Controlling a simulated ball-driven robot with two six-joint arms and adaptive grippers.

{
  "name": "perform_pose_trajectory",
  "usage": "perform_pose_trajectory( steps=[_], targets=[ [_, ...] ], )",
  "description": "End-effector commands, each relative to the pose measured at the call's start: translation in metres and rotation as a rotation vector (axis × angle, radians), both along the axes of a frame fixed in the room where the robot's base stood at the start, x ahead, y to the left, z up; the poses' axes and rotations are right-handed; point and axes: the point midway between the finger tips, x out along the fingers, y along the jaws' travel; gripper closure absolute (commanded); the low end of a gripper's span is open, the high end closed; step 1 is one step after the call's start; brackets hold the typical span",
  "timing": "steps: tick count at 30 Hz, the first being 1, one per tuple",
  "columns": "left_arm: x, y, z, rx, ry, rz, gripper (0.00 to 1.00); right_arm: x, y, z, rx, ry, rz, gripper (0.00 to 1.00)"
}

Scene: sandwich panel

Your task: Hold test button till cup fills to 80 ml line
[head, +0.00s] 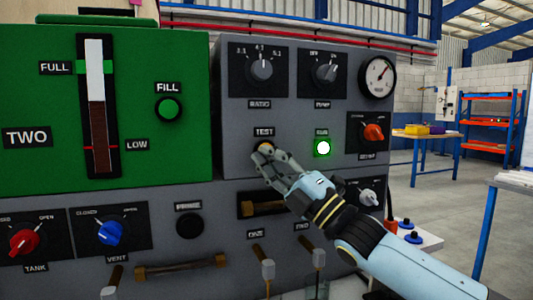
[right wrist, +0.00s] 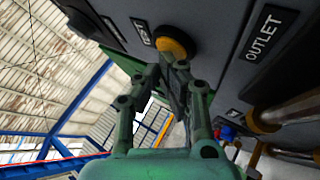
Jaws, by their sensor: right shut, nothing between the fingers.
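The test button (head: 264,148) is a round yellow button below the TEST label on the grey panel. It also shows in the right wrist view (right wrist: 175,43). My right gripper (head: 266,160) is shut and empty, with its fingertips at the button's lower edge. In the right wrist view the fingertips (right wrist: 168,62) overlap the button's near side; I cannot tell whether it is pressed. The cup and its 80 ml line are not visible. My left gripper is not in view.
A lit green RUN lamp (head: 322,148) is right of the button. A recessed slot with a brown bar (head: 262,208) and upright levers (head: 267,268) lie below. The green panel (head: 200,60) with its level gauge (head: 96,120) stands left. An OUTLET label (right wrist: 268,33) is near the gripper.

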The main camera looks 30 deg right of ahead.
Motion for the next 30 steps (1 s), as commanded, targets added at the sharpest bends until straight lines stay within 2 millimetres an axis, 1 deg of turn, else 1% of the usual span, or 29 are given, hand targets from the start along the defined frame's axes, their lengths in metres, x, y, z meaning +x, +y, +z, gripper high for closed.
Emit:
perform_pose_trajectory(
  steps=[20,23,30],
  targets=[
    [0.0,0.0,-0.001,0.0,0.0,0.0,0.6,0.002,0.0,0.001,0.0,0.0,0.0,1.0],
    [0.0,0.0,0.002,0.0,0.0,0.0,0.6,0.0,0.0,0.001,0.0,0.0,0.0,1.0],
    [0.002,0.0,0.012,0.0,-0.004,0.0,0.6,-0.012,0.003,0.002,0.001,0.0,0.001,1.0]
  ],
)
